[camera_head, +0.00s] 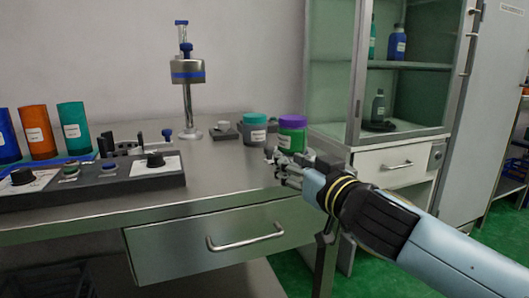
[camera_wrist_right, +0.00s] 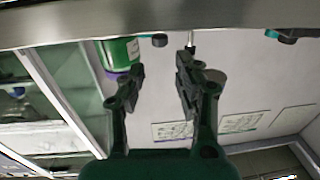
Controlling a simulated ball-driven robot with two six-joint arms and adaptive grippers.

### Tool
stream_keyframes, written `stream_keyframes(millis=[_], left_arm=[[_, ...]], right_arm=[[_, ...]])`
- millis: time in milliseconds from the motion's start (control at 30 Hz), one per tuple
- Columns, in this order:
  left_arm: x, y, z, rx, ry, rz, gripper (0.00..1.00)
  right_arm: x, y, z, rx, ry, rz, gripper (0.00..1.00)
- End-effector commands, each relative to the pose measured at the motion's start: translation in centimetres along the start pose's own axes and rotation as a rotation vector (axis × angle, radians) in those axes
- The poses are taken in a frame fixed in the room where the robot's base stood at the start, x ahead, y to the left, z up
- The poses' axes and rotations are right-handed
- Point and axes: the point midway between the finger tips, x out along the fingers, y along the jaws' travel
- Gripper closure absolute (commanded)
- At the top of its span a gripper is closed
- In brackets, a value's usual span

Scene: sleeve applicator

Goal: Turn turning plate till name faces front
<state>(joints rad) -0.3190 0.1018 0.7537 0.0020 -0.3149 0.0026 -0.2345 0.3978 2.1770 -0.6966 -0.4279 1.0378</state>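A green jar with a purple lid (camera_head: 292,132) stands on the steel table, its white label turned toward the front left. It also shows upside down in the right wrist view (camera_wrist_right: 121,50). A grey jar with a teal lid (camera_head: 255,129) stands to its left, its label facing front. My right gripper (camera_head: 273,166) is in front of and below the green jar at the table's front edge. Its fingers (camera_wrist_right: 161,67) are apart with nothing between them. My left gripper is not in view.
A control panel with knobs (camera_head: 120,178) lies on the left of the table. Orange and teal cylinders (camera_head: 38,132) stand behind it. A metal stand with a blue-banded head (camera_head: 187,75) is at the back. A glass cabinet (camera_head: 400,90) is on the right. The table's middle is clear.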

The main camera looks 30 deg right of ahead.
Motion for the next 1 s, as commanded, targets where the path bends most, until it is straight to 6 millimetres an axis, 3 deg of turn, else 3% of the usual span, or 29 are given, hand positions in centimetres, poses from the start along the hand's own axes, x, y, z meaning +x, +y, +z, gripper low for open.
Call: stream_keyframes(millis=[300,500,867,1000], left_arm=[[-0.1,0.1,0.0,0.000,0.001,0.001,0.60],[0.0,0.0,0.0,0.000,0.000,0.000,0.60],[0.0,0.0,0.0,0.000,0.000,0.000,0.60],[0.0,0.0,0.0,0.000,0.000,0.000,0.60]], right_arm=[[6.3,0.0,0.0,0.002,0.001,0.002,0.67],[8.9,0.0,0.1,0.000,-0.001,0.002,0.67],[9.6,0.0,0.1,-0.001,-0.003,0.001,0.67],[9.6,0.0,0.1,-0.001,-0.003,0.001,0.83]])
